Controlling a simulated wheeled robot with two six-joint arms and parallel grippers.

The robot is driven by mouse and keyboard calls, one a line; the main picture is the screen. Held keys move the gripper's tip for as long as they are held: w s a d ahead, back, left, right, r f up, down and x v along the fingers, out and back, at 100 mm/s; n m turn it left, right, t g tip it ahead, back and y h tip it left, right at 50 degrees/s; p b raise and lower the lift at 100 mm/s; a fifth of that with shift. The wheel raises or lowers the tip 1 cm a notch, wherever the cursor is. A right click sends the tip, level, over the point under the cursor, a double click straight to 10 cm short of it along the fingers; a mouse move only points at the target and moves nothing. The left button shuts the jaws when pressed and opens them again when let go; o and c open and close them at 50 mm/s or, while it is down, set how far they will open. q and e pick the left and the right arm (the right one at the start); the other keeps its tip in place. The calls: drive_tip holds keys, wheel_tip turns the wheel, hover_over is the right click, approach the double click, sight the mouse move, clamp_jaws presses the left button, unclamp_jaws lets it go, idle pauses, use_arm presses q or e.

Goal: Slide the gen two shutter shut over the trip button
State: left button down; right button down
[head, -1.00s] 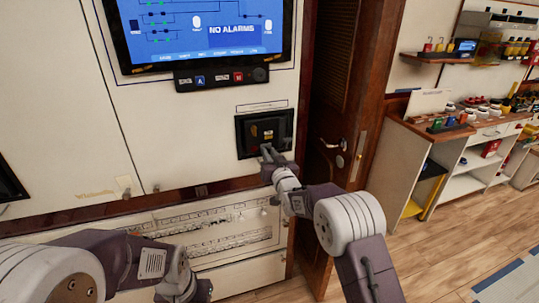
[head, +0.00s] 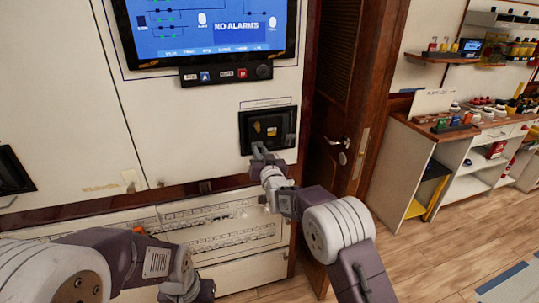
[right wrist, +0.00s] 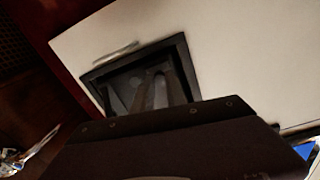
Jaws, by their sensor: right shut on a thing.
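The black recessed box (head: 285,140) in the white panel holds the shutter, which carries a yellow mark (head: 257,127). The shutter lies toward the left part of the recess. No red trip button shows in the box now. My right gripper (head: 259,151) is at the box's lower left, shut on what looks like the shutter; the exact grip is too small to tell. In the right wrist view, the fingers (right wrist: 158,95) reach into the dark box (right wrist: 101,75).
A screen reading "NO ALARMS" (head: 237,26) is above the box, with a button strip (head: 225,76) under it. A wooden door (head: 350,90) with a handle is close on the right. A lower panel (head: 215,235) lies beneath. Open floor is at the right.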

drive_tip(key=c, duration=1.5)
unclamp_jaws()
drive_tip(key=shift+s+a, duration=0.1)
drive_tip(key=shift+a, duration=0.05)
drive_tip(key=shift+o, duration=0.9)
drive_tip(key=shift+a, duration=0.1)
drive_tip(key=b+v, duration=0.1)
drive_tip(key=v, duration=0.8)
